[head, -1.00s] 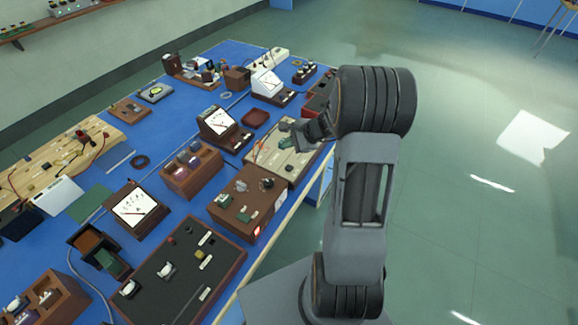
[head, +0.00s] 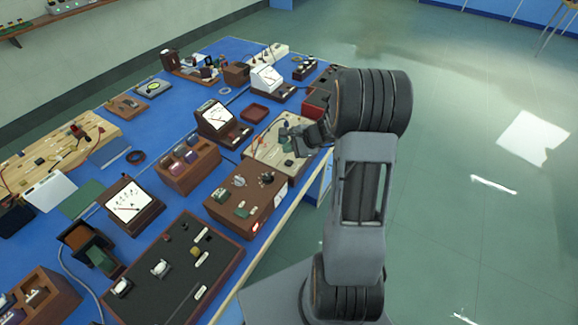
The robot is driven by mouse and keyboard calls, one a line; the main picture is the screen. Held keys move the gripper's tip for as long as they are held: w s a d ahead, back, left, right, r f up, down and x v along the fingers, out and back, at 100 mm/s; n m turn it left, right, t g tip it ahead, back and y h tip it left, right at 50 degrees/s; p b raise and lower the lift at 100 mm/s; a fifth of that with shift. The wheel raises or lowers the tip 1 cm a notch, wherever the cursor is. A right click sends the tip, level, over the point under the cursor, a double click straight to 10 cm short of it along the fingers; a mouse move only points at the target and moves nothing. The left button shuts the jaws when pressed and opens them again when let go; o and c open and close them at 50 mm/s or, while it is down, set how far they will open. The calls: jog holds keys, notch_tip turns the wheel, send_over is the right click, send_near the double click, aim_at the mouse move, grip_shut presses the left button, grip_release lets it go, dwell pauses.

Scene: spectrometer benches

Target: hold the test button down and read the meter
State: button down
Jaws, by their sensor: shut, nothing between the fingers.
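My gripper (head: 288,133) is shut and empty, low over the pale board (head: 262,150) at the bench's right edge. Small parts on that board are partly hidden by my gripper; I cannot tell whether it touches any of them. The test button cannot be told apart at this size. Several needle meters stand on the bench: one in a dark case (head: 216,116) left of the pale board, a white one (head: 267,78) farther back, and a brown-framed one (head: 130,202) nearer on the left. Their readings are too small to make out.
A brown box with knobs (head: 232,205) stands just in front of the pale board, and a large black panel (head: 150,285) lies nearer. A compartment box (head: 188,165) and an empty red tray (head: 255,112) are close by. Open floor (head: 470,240) lies to the right.

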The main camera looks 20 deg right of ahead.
aim_at(289, 163)
jog(key=shift+f+b, duration=1.3)
jog(key=shift+f, duration=0.5)
jog(key=shift+f+b, duration=0.85)
jog(key=shift+b, duration=0.2)
dwell(1.2)
jog(key=shift+r, duration=0.25)
dwell(2.0)
jog(key=shift+r+p, duration=0.65)
jog(key=shift+r, duration=0.05)
jog(key=shift+r, duration=0.1)
jog(key=shift+r+p, duration=1.75)
jog(key=shift+r, duration=0.65)
